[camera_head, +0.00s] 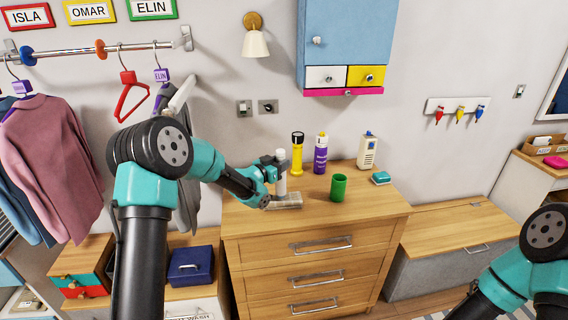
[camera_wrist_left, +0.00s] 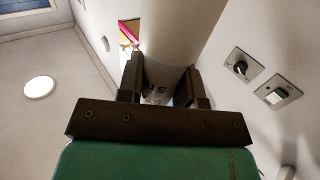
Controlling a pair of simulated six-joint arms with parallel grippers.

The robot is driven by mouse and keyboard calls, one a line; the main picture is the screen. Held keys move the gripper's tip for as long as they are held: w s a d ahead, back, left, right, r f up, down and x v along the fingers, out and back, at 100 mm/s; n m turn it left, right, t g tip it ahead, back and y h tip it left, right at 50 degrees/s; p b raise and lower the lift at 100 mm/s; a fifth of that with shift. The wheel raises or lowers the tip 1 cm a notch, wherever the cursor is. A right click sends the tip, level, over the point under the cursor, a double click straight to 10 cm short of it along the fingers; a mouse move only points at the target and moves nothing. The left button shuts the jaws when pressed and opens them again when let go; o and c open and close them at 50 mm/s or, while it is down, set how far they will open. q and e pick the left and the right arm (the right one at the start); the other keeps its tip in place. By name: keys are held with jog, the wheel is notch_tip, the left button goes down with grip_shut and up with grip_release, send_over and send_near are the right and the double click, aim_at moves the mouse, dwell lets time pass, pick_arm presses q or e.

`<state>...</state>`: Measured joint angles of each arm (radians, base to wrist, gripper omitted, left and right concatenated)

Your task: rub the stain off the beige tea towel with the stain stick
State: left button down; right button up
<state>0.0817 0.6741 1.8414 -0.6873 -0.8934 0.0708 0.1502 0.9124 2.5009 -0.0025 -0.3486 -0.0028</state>
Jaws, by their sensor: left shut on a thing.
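The stain stick (camera_head: 281,184) is a white cylinder, held upright over the left part of the dresser top. My left gripper (camera_head: 276,165) is shut on it. In the left wrist view the white stick (camera_wrist_left: 182,40) stands between the two fingers, with some dark lettering near them. The beige tea towel (camera_head: 288,202) lies flat at the left front of the dresser top, just below the stick. I cannot tell whether the stick's lower end touches it. No stain can be made out on the towel from here. My right gripper is outside the frames.
On the wooden dresser (camera_head: 300,225), behind and right of the towel, stand a yellow torch (camera_head: 297,153), a purple bottle (camera_head: 320,154), a green cup (camera_head: 338,188), a cream bottle (camera_head: 367,151) and a teal box (camera_head: 381,178). A blue cabinet (camera_head: 348,40) hangs above.

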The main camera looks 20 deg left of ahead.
aim_at(280, 150)
pick_arm(q)
jog(key=shift+r, duration=4.1)
